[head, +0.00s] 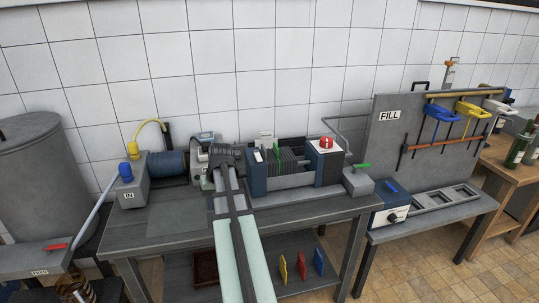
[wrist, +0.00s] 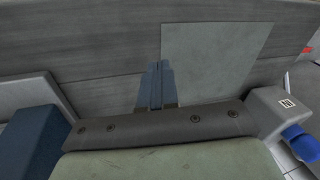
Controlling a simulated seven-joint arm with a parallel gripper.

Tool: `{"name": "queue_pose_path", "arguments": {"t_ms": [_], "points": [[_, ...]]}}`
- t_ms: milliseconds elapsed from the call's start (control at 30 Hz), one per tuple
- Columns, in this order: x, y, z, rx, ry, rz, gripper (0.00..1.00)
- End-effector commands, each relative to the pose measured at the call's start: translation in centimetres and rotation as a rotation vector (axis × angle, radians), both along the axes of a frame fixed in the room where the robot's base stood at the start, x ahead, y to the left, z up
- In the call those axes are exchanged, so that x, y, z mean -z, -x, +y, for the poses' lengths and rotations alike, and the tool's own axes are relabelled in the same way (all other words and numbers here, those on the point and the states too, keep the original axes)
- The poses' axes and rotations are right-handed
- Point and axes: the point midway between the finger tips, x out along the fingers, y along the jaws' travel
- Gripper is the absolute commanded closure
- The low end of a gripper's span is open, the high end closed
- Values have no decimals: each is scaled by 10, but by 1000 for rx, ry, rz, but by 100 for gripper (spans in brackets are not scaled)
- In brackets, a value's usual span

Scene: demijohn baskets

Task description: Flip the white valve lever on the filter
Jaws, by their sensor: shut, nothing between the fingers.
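The plate filter (head: 290,165) stands on the grey bench, with blue end blocks and dark plates between them. A small white piece (head: 257,156), which may be the white valve lever, shows at its left end block; it is too small to tell its position. My arm reaches from the front to just left of the filter, and my gripper is hidden behind it in the head view. In the wrist view my gripper (wrist: 156,84) is shut and empty, above the bench top. A blue block (wrist: 32,145), likely the filter's end, lies to its left. No lever shows there.
A grey IN box (head: 132,186) with a blue knob stands left, beside a blue motor (head: 166,164). A green lever (head: 362,166) sits farther right. The FILL panel (head: 392,150) is beyond. The bench's front left is clear.

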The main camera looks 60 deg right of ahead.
Motion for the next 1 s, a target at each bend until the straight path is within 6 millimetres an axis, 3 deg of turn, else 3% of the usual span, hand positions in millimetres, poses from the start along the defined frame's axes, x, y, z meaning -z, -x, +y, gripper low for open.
{"name": "queue_pose_path", "arguments": {"t_ms": [300, 567, 767, 1000], "points": [[-16, 78, -39, 32, -95, 0, 100], [-42, 130, -74, 53, -147, -50, 100], [-90, 151, -128, 77, -115, -169, 100], [-159, 179, -190, 104, -35, -321, 100]]}}
